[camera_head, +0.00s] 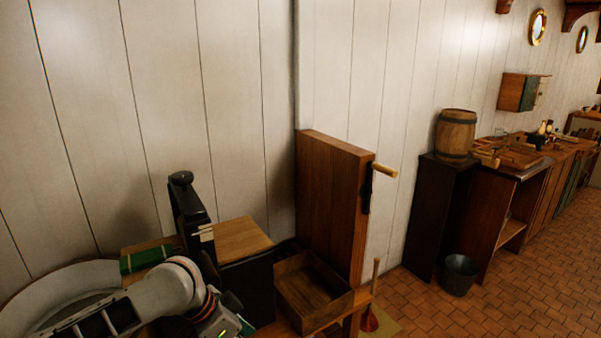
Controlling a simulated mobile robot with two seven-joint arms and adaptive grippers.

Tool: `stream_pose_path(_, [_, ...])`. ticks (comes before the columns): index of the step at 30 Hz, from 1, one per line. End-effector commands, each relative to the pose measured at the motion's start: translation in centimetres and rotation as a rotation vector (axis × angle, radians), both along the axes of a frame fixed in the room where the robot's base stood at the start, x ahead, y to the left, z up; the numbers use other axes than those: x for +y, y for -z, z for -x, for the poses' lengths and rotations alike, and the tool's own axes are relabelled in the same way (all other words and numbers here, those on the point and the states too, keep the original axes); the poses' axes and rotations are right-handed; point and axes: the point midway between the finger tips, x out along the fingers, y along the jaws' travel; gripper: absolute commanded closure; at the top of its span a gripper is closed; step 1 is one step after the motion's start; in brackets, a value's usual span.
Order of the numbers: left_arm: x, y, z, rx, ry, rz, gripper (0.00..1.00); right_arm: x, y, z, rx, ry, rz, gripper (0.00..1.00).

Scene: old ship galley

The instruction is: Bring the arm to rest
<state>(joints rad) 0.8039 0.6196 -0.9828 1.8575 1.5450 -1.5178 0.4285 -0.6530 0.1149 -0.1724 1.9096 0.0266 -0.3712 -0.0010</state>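One of my arms shows at the bottom left as a white, rounded link with dark and red bands near its end. It is bent low, close to a black cabinet with a wooden top (243,238). The end of this arm runs down toward the bottom edge, and I see no fingertips. My other arm is not clearly visible. I see nothing held.
A wooden panel (333,190) stands behind the box. Barrel (456,134) and bucket (459,275) are right; tiled floor (520,290) is open.

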Motion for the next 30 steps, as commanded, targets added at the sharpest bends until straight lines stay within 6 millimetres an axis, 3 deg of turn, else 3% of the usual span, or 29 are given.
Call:
stream_pose_path(1, [-1.5, 1.4, 0.6, -0.003, -0.019, 0.050, 0.35, 0.0, 0.0, 0.0, 0.000, -0.001, 0.001, 0.60])
stream_pose_path(6, [-4.4, 4.5, 1.0, -0.065, -0.109, 0.191, 0.35, -0.2, 0.1, 0.1, 0.002, -0.004, 0.005, 0.60])
stream_pose_path(10, [-5.3, 6.7, 1.4, -0.116, -0.200, 0.276, 0.35, -0.3, 0.1, 0.1, 0.001, -0.007, 0.009, 0.60])
stream_pose_path(14, [-4.8, 9.2, 2.2, -0.171, -0.306, 0.332, 0.35, -0.3, 0.1, 0.1, 0.002, -0.008, 0.010, 0.60])
stream_pose_path(17, [-3.5, 11.3, 3.1, -0.216, -0.391, 0.352, 0.35, -0.4, 0.1, 0.1, 0.002, -0.007, 0.009, 0.60])
stream_pose_path(23, [1.1, 16.0, 6.6, -0.308, -0.557, 0.324, 0.35, -0.3, 0.1, 0.1, 0.002, -0.004, 0.007, 0.60])
stream_pose_path(30, [8.2, 21.0, 13.8, -0.406, -0.688, 0.184, 0.35, -0.1, 0.1, 0.1, 0.002, 0.000, 0.001, 0.60])
